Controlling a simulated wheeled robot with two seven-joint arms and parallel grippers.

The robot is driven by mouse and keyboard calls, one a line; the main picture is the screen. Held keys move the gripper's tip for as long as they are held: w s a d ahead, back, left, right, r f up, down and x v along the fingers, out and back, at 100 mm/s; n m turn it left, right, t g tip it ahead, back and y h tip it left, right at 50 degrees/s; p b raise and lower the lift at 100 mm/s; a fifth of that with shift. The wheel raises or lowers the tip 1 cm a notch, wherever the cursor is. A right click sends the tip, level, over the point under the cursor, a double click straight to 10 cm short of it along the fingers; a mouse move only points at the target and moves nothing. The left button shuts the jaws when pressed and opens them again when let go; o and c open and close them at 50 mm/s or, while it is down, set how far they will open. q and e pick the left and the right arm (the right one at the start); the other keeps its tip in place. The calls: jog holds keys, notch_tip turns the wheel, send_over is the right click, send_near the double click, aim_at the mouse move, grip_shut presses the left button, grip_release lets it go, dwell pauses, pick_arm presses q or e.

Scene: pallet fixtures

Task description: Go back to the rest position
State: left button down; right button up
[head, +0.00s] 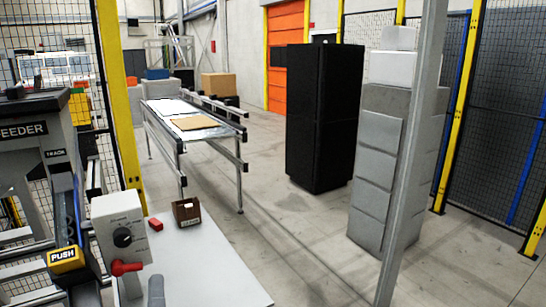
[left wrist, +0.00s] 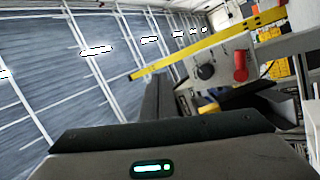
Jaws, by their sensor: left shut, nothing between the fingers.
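My left gripper (left wrist: 158,98) shows as dark fingers in the left wrist view, shut and empty. A grey rounded piece at the bottom edge of the head view, over the near table, may be part of it. A grey switch box (head: 121,232) with a black knob and a red handle stands just left of that piece. The same box (left wrist: 222,62) is beyond the fingers to the right in the left wrist view. No contact between gripper and box can be made out. My right gripper is in neither view.
The pale table (head: 205,262) holds a small brown box (head: 186,212) and a red block (head: 155,224). A yellow PUSH button (head: 66,259) and the feeder (head: 30,135) are at left. A grey post (head: 410,150) stands at right.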

pick_arm(q)
jog(key=s+d+f+m+g+h, duration=0.2)
jog(key=d+f+m+g+h, duration=0.35)
jog(key=d+m+h, duration=0.75)
jog(key=s+f+m+g+h, duration=0.1)
jog(key=s+f+m+g, duration=0.15)
jog(key=f, duration=0.35)
jog(key=s+f+m+g+h, duration=0.1)
jog(key=f+m+g, duration=0.15)
jog(key=f, duration=0.35)
jog(key=s+a+f+g+y, duration=0.45)
jog(key=s+a+f, duration=0.25)
jog(key=s+f, duration=0.25)
jog(key=s+a+f+g+y, duration=0.45)
jog(key=s+a+f, duration=0.4)
jog(key=f, duration=0.25)
notch_tip(320, 180, down, 24)
jog(key=s+d+g+p, duration=0.1)
jog(key=s+g+p, duration=0.1)
jog(key=p, duration=0.2)
jog(key=s+a+f+g+p, duration=0.1)
jog(key=s+a+f+p, duration=0.2)
jog(key=s+f, duration=1.1)
jog(key=s, duration=0.4)
jog(key=shift+p, duration=0.3)
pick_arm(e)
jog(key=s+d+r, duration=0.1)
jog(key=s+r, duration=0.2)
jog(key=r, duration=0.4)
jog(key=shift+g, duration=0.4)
